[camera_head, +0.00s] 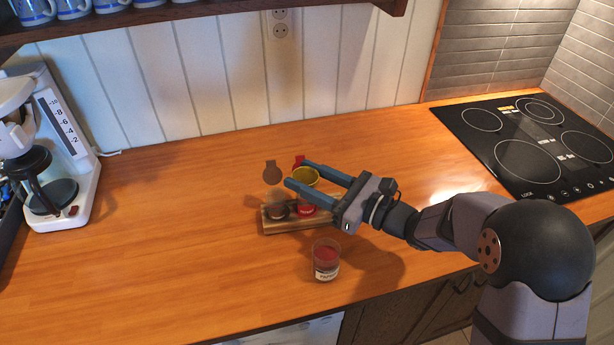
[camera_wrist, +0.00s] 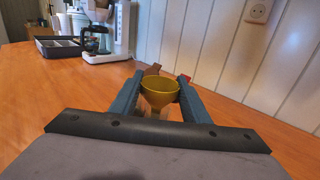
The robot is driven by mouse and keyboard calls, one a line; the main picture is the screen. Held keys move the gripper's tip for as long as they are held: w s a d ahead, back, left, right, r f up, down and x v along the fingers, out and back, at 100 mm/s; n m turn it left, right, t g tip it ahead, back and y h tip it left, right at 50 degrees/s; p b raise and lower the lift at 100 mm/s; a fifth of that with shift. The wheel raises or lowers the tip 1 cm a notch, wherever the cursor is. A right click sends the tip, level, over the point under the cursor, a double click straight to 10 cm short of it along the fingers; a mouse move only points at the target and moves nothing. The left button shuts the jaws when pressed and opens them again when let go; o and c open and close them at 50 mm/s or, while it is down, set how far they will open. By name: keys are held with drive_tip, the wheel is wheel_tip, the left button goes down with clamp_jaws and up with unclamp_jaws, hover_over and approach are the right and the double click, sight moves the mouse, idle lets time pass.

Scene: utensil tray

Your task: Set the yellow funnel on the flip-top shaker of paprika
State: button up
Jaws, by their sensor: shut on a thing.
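My gripper (camera_head: 297,173) is shut on the yellow funnel (camera_head: 306,176), whose wide mouth faces up between the blue fingers. In the wrist view the funnel (camera_wrist: 160,92) sits between the fingers (camera_wrist: 160,77), roughly upright. Below it, a small wooden rack (camera_head: 284,226) holds two clear shakers, one with brown contents (camera_head: 277,211) and one with red contents (camera_head: 306,209). Their flip-tops stand open, a brown lid (camera_head: 272,172) and a red lid (camera_head: 299,160). The funnel appears over the red shaker; I cannot tell whether its spout touches it.
A clear glass (camera_head: 326,258) with red powder and a white label stands in front of the rack. A coffee machine (camera_head: 55,150) is at the far left, a black hob (camera_head: 530,140) at the right. The counter left of the rack is clear.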

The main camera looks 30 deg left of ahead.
drive_tip(key=shift+f, duration=0.25)
drive_tip(key=o, duration=0.7)
drive_tip(key=shift+o, duration=0.2)
drive_tip(key=d, duration=1.1)
drive_tip(key=shift+s, duration=0.35)
